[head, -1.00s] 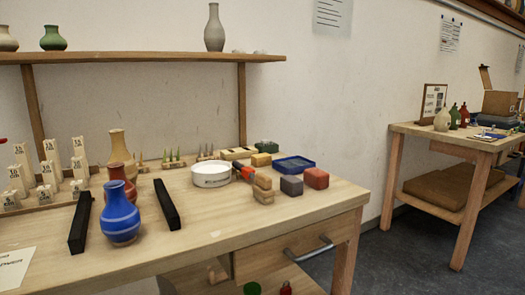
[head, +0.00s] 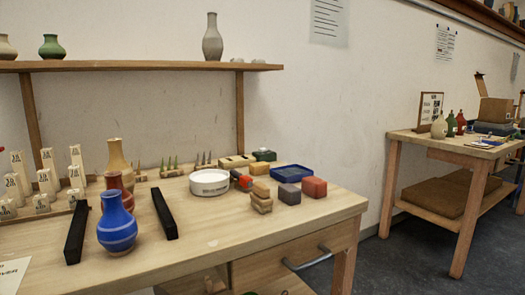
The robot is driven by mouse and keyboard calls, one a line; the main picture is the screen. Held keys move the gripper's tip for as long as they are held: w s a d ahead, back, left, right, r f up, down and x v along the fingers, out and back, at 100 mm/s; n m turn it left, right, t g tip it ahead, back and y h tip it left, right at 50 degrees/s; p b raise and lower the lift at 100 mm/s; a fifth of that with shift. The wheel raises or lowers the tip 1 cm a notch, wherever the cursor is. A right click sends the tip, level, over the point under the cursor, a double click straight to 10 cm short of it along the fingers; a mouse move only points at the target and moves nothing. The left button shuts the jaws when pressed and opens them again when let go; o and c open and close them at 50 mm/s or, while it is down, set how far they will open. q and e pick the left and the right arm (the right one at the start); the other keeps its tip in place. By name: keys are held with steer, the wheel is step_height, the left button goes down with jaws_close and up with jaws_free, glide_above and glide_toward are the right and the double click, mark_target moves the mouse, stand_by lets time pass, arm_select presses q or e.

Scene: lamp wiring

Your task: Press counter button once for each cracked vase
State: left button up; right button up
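A blue vase with pale bands (head: 117,226) stands at the front of the wooden table. A red-brown vase (head: 115,181) stands behind it, partly hidden by it. A tan vase (head: 117,153) stands behind that one. Black bars (head: 77,234) and (head: 165,210) lie on either side of the row. Cracks cannot be made out on any vase at this size. No counter button can be identified for sure; a small red spot shows at the far left edge (head: 2,143). Neither of my grippers is in view.
White numbered blocks (head: 47,178) crowd the table's left. A round white dish (head: 209,183), a blue tray (head: 291,173) and coloured blocks (head: 314,187) sit right of centre. Shelf vases (head: 212,37) stand above. A second table (head: 440,143) is at right. The front middle is clear.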

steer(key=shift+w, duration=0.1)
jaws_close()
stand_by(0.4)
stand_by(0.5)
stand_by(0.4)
